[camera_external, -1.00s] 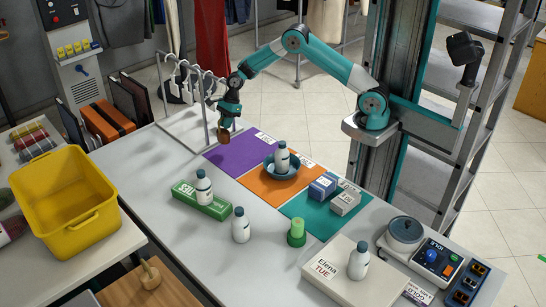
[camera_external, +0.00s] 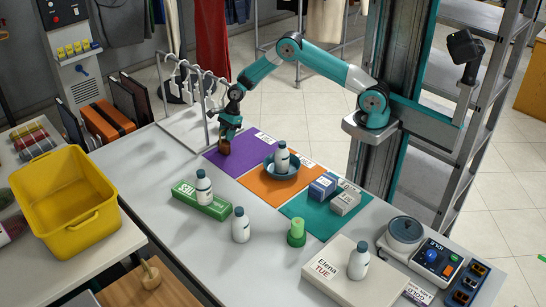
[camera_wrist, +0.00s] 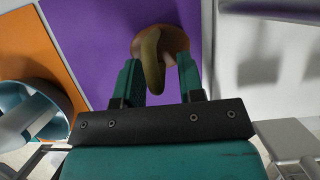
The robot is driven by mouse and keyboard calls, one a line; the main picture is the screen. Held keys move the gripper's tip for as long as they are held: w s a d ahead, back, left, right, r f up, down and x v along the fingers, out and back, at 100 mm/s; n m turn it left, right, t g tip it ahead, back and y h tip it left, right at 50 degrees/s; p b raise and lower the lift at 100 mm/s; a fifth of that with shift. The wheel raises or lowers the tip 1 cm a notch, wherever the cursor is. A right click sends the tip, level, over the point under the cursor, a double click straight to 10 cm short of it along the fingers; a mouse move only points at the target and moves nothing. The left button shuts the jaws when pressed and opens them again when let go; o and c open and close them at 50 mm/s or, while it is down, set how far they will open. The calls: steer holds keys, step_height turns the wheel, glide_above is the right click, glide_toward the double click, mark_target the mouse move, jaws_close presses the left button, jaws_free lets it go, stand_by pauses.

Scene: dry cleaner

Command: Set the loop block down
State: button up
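The loop block (camera_external: 224,147) is a small brown block with a curved loop handle. It is at the left part of the purple mat (camera_external: 240,160), on it or just above it; I cannot tell which. My gripper (camera_external: 228,137) points down and is shut on the block. In the wrist view, the olive-brown loop (camera_wrist: 153,60) rises between the two teal fingers of my gripper (camera_wrist: 158,66), which are against the block's sides. The purple mat (camera_wrist: 100,45) shows behind the block.
Right of the purple mat is an orange mat (camera_external: 257,185) with a blue bowl (camera_external: 283,171) holding a white bottle. A teal mat (camera_external: 308,215) bears small boxes. A hanger rack (camera_external: 190,85) stands close left of my gripper. The grey table is clear at front left.

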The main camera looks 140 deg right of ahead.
steer(key=b+v, duration=0.1)
steer(key=v, duration=1.1)
steer(key=w+a+r+n+y, duration=0.1)
steer(key=w+a+r+n, duration=0.3)
steer(key=a, duration=0.5)
steer(key=w+a+r+n+y, duration=0.1)
steer(key=w+a+r+n, duration=0.2)
steer(key=w+a+n, duration=0.5)
steer(key=a+r+n+g, duration=0.15)
steer(key=a+n, duration=0.25)
steer(key=a, duration=0.5)
steer(key=a+r+n+t, duration=0.1)
steer(key=a+r+n, duration=0.15)
steer(key=a, duration=0.65)
steer(key=s+a+r+n+g+y, duration=0.1)
steer(key=s+a+n, duration=0.3)
steer(key=a+n, duration=0.3)
steer(key=s+a+r+n+g+y, duration=0.1)
steer(key=s+a+n, duration=0.25)
steer(key=a, duration=0.55)
steer(key=s+a+n+g, duration=0.2)
steer(key=s+a+n, duration=0.8)
steer(key=s+n, duration=0.4)
steer(key=shift+s+a, duration=0.25)
steer(key=shift+s, duration=0.45)
steer(key=shift+r, duration=0.1)
